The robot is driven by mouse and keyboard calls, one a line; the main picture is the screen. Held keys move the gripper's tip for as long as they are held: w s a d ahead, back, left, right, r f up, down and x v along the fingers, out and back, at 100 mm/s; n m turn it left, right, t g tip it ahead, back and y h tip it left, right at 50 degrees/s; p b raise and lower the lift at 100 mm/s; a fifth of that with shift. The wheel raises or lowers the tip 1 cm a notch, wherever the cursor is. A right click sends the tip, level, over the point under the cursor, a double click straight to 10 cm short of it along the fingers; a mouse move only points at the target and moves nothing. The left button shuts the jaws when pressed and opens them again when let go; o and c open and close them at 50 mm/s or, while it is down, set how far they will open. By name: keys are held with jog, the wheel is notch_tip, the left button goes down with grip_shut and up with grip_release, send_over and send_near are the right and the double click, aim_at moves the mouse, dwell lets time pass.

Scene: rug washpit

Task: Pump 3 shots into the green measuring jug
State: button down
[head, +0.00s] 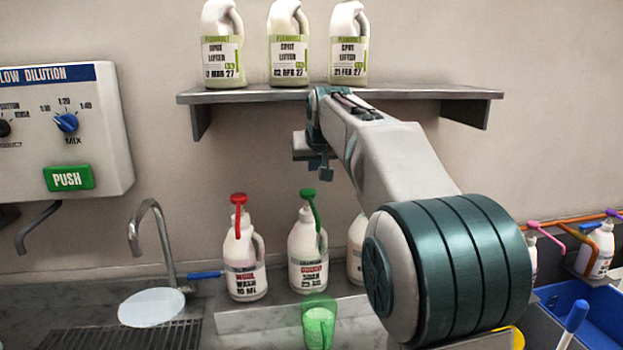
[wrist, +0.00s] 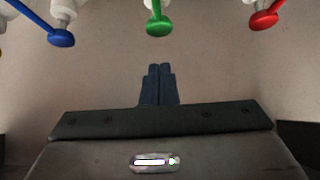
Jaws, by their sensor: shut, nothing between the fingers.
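The green measuring jug (head: 318,325) is translucent and stands in front of the green-topped bottle, low in the head view. That bottle (head: 308,258) is white, with a green pump head (head: 309,194), which is top centre in the wrist view (wrist: 158,25). To its left is a white bottle (head: 246,262) with a red pump head (head: 239,199), top right in the wrist view (wrist: 264,19). My gripper (head: 327,174) is above the green pump, apart from it. Its fingers (wrist: 160,70) are shut and empty in the wrist view. The jug's contents are unclear.
A third bottle (head: 355,245) is partly hidden by my arm; a blue pump head (wrist: 61,38) shows in the wrist view. A shelf (head: 260,96) with white jugs is above. A tap (head: 158,235) and white disc (head: 151,307) are left; a blue bin (head: 590,310) is right.

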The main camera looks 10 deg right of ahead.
jog(key=shift+s+r, duration=0.5)
jog(key=s+f+g, duration=0.1)
jog(key=s+f, duration=0.7)
jog(key=s, duration=0.4)
jog(key=s+f+g, duration=0.2)
jog(key=s+f, duration=0.6)
jog(key=s, duration=0.4)
jog(key=s+f+g+b, duration=0.1)
jog(key=s+f+g, duration=0.1)
jog(key=s+f, duration=0.6)
jog(key=s, duration=0.4)
jog(key=shift+s+d+f, duration=0.2)
jog(key=shift+s+d, duration=0.15)
jog(key=shift+s, duration=0.05)
